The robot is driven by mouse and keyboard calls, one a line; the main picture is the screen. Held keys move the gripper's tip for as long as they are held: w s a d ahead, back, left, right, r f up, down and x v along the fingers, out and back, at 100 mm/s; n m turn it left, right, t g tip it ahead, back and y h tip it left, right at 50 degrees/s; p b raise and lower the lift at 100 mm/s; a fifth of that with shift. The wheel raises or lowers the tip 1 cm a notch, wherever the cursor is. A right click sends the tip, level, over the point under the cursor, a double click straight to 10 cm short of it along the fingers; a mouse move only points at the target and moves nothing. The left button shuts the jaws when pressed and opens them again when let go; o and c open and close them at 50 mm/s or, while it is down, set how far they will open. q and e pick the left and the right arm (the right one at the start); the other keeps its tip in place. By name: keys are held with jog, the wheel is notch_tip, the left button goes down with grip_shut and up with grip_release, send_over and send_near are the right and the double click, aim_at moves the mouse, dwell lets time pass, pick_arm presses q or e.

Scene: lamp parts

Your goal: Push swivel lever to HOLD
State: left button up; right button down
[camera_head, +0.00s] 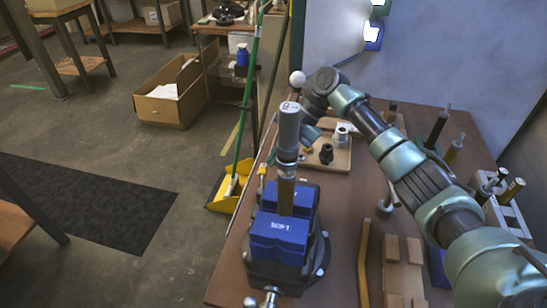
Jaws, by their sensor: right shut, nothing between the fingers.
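A vise with blue soft jaws (280,236) marked SOFT stands at the near left of the bench. It holds an upright brass tube with a grey cylinder (289,128) on top. A small yellow-tipped lever (262,171) shows at the vise's back left; I cannot tell for sure that it is the swivel lever, and no HOLD mark is readable. My right arm reaches in from the right, and my right gripper (309,138) is shut and empty, pointing down just behind and right of the grey cylinder, which partly hides it. My left gripper is out of view.
A wooden tray (341,160) with small dark and silver parts lies behind the vise. Upright posts stand along the right side (438,128). A green-handled broom and yellow dustpan (222,192) stand left of the bench.

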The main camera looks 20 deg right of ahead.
jog(key=v, duration=0.7)
jog(key=shift+b, duration=0.4)
jog(key=shift+r, duration=0.1)
